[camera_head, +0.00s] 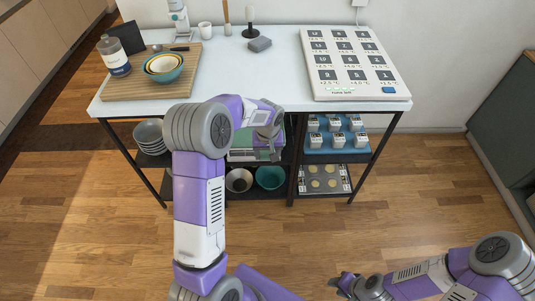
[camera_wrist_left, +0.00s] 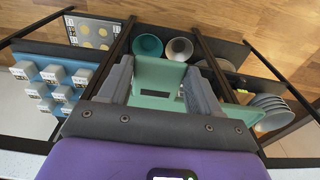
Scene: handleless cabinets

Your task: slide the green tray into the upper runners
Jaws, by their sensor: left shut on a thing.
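The green tray (camera_head: 243,155) is at the open front of the left shelf bay under the white table, partly hidden by my left arm. It also shows in the left wrist view (camera_wrist_left: 158,74), between the grey fingers. My left gripper (camera_head: 268,135) is shut on the tray's near part; it also shows in the left wrist view (camera_wrist_left: 160,88). The upper runners are hidden behind the arm and tray, so I cannot tell whether the tray touches them. My right gripper (camera_head: 345,284) is low at the bottom right, away from the table; its jaw opening is unclear.
Below the tray stand a teal bowl (camera_head: 270,177) and a pale bowl (camera_head: 239,180). Grey stacked bowls (camera_head: 150,136) are to the left. Dark posts flank the bays. Floor in front is clear.

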